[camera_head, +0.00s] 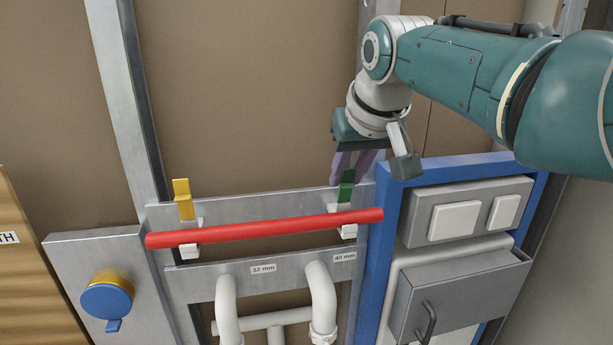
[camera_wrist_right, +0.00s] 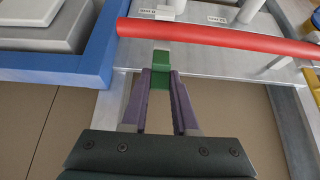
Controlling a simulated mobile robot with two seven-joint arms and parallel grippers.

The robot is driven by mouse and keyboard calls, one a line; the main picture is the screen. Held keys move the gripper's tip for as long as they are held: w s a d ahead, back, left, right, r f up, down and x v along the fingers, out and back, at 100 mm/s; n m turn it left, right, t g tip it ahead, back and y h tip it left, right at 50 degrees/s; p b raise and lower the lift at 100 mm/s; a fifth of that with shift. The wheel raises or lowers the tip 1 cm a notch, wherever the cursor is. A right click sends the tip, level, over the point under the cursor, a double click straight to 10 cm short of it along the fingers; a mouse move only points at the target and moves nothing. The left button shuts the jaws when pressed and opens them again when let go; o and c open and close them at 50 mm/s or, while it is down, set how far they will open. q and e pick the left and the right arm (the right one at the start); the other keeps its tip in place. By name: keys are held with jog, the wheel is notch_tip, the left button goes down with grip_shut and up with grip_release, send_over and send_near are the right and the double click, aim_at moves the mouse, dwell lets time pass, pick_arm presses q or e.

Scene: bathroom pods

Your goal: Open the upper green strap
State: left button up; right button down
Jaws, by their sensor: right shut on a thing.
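The green strap (camera_head: 346,190) stands upright above the right end of the red pipe (camera_head: 265,228), at a white clip (camera_head: 348,231). My right gripper (camera_head: 350,178) comes down from above with its purple fingers shut on the green strap. In the right wrist view the strap (camera_wrist_right: 160,75) shows between the two fingertips (camera_wrist_right: 160,84), and the red pipe (camera_wrist_right: 220,36) lies just beyond it. The fingers partly hide the strap's upper end in the head view. My left gripper is not in view.
A yellow strap (camera_head: 183,199) stands up at the pipe's left end. A blue-framed panel (camera_head: 376,240) with grey boxes stands close to the right of the strap. White pipes (camera_head: 322,300) run below. A blue-and-yellow knob (camera_head: 107,298) is at the lower left.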

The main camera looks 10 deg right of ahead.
jog(key=shift+f, duration=0.1)
dwell(0.3)
jog(key=c, duration=0.7)
grip_release()
jog(key=shift+p+v, duration=0.3)
jog(key=shift+v, duration=0.45)
jog(key=shift+b+v, duration=1)
jog(key=shift+v, duration=3.25)
